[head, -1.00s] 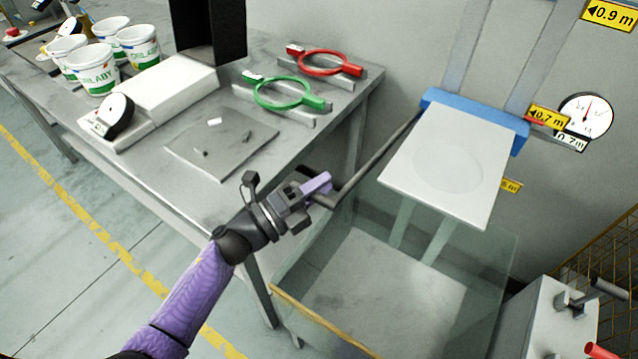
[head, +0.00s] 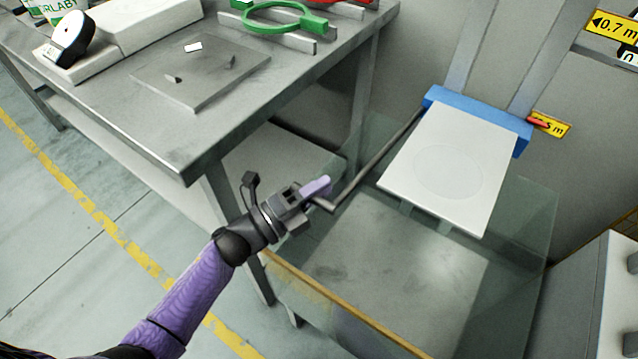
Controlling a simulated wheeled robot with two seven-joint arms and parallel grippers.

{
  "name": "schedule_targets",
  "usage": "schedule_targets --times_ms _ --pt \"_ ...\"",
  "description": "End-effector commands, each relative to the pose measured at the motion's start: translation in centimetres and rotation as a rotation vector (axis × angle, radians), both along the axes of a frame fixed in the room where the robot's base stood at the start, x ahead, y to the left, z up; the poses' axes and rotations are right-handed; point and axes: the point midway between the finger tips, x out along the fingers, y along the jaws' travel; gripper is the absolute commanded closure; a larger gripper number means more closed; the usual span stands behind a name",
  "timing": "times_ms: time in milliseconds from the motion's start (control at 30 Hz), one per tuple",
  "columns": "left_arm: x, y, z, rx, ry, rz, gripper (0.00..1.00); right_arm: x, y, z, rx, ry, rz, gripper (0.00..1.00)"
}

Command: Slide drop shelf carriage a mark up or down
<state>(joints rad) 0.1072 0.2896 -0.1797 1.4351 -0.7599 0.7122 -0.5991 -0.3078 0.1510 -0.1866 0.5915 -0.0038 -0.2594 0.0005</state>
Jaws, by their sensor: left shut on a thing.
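The drop shelf carriage has a blue crossbar (head: 478,118) on two upright grey rails and a white square shelf plate (head: 450,165) with a faint circle. A red pointer (head: 538,121) at the crossbar's right end lies over a yellow mark label (head: 556,127), partly covered, ending in "5 m". A dark handle rod (head: 378,156) runs from the crossbar's left end down to my left gripper (head: 318,194). My left gripper is shut on the rod's near end. A yellow 0.7 m label (head: 616,27) is higher on the right. My right gripper is not in view.
A clear-walled bin (head: 345,325) with a yellow front edge stands under the shelf. A grey metal table (head: 225,130) at left holds a flat plate (head: 200,75), a dial device (head: 72,38) and a green ring (head: 285,18). A grey box (head: 615,290) stands at right.

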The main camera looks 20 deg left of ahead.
Motion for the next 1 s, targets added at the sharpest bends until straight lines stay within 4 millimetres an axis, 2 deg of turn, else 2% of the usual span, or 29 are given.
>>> schedule_targets --times_ms 300,333,467,500,767,867,1000 --pt "0.0 0.0 0.0 0.002 0.0 -0.001 1.0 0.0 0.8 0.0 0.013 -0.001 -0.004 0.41" --pt "0.0 0.0 0.0 0.002 0.0 -0.001 0.7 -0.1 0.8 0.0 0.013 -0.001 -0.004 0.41" --pt "0.0 0.0 0.0 0.001 -0.001 -0.001 0.42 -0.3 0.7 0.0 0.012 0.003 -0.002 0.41" --pt "0.0 0.0 0.0 0.001 -0.001 -0.001 0.39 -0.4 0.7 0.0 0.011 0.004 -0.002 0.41" --pt "-0.1 0.1 0.0 0.001 -0.001 0.0 0.39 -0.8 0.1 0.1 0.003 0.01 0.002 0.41" --pt "-1.1 1.0 -0.3 0.001 0.003 0.001 0.39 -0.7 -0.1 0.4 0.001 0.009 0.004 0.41" --pt "-3.8 3.5 -0.9 0.003 0.004 0.001 0.39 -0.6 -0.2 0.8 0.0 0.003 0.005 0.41"
